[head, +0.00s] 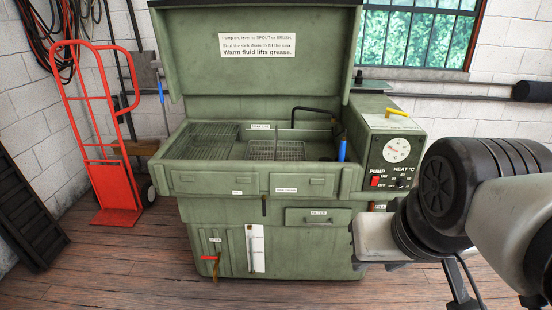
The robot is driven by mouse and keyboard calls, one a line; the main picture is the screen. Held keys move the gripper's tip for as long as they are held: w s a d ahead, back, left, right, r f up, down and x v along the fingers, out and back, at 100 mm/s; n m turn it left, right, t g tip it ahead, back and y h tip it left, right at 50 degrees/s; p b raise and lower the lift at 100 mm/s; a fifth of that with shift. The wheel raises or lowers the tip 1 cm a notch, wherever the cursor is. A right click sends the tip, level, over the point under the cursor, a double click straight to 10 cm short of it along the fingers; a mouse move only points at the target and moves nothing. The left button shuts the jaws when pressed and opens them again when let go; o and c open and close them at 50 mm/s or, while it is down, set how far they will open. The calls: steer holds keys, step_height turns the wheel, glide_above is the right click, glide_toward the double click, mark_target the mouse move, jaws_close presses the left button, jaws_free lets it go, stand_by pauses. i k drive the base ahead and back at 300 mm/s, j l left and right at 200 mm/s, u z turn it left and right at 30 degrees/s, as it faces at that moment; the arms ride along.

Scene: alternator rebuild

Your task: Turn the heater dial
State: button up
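The heater dial (395,181) is a small dark knob under the HEAT °C lettering on the black front panel of the green washer's control box (388,122). Its lower part and scale are small, and its pointer position is too small to read. The red pump switch (376,181) is to its left, and a round white gauge (396,150) is above it. My gripper (376,241) is below the panel, at the end of my arm coming in from the right. It is apart from the dial in the picture. Its fingers cannot be made out clearly.
The green parts washer (215,184) stands with its lid (262,75) raised and wire baskets (275,150) in its sink. A blue-tipped brush or hose (342,150) is near the control box. A red hand truck (100,140) stands left. Wooden floor (130,275) is clear in front.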

mark_target(401, 184)
steer(key=z, duration=0.7)
steer(key=i+j+u, duration=0.25)
steer(key=i, duration=0.15)
steer(key=i+j+u, duration=0.15)
steer(key=i+u, duration=0.4)
steer(key=i, duration=0.2)
steer(key=i+l+z, duration=0.25)
